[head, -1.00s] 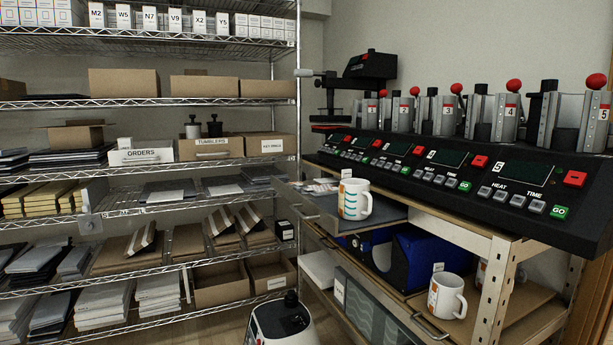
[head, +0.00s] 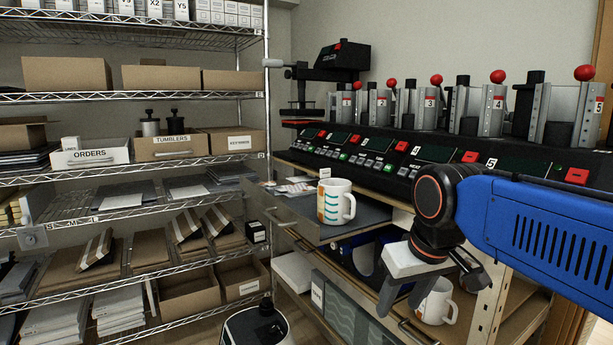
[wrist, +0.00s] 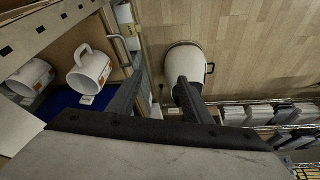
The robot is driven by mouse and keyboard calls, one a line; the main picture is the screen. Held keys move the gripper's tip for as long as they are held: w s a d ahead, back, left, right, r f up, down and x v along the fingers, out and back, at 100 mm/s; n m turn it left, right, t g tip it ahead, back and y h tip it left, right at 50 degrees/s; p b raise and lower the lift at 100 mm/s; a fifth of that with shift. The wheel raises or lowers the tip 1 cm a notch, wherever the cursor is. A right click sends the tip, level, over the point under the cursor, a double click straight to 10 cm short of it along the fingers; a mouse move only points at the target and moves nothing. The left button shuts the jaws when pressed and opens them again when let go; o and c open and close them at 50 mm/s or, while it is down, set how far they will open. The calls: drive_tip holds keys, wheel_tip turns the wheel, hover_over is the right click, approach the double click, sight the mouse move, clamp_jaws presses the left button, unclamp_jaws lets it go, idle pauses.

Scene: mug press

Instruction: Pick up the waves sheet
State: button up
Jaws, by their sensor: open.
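Grey-green sheets with a pale wavy pattern (head: 342,320) stand upright low on the front of the bench, under its shelf. I cannot tell whether they are one sheet or more, and the picture's lower edge cuts them off. My gripper (head: 404,302) hangs from the blue arm to the right of them, fingers pointing down, in front of the lower shelf. It is open and empty. In the wrist view my gripper (wrist: 160,92) has its two fingers apart over the floor beside the bench edge, with nothing between them.
Another mug (head: 437,303) stands on the lower shelf behind my gripper. The row of presses (head: 430,120) lines the bench top. A wire rack (head: 150,200) stands left. A white bin (wrist: 186,62) is on the floor.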

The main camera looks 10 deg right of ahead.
sight(325, 178)
drive_tip(key=w+a+r+n+g, duration=0.15)
drive_tip(key=w+a+r, duration=0.25)
drive_tip(key=w+r, duration=1)
drive_tip(key=w+a+r+n+g, duration=0.1)
drive_tip(key=w+a+r+n, duration=0.15)
drive_tip(key=w+r, duration=1.2)
drive_tip(key=shift+m, duration=0.4)
drive_tip(key=f, duration=0.2)
drive_tip(key=s+f, duration=0.1)
drive_tip(key=f, duration=0.2)
drive_tip(key=s+a+f, duration=0.1)
drive_tip(key=f, duration=0.2)
drive_tip(key=shift+w+a+f, duration=0.1)
drive_tip(key=shift+w+f, duration=0.05)
drive_tip(key=shift+f, duration=0.75)
drive_tip(key=shift+w+d+f, duration=0.1)
drive_tip(key=shift+w+f, duration=0.1)
drive_tip(key=shift+f, duration=0.65)
drive_tip(key=shift+w+a+f, duration=0.1)
drive_tip(key=shift+w+f, duration=0.05)
drive_tip(key=shift+f, duration=0.75)
drive_tip(key=shift+c, duration=0.6)
drive_tip(key=c, duration=0.9)
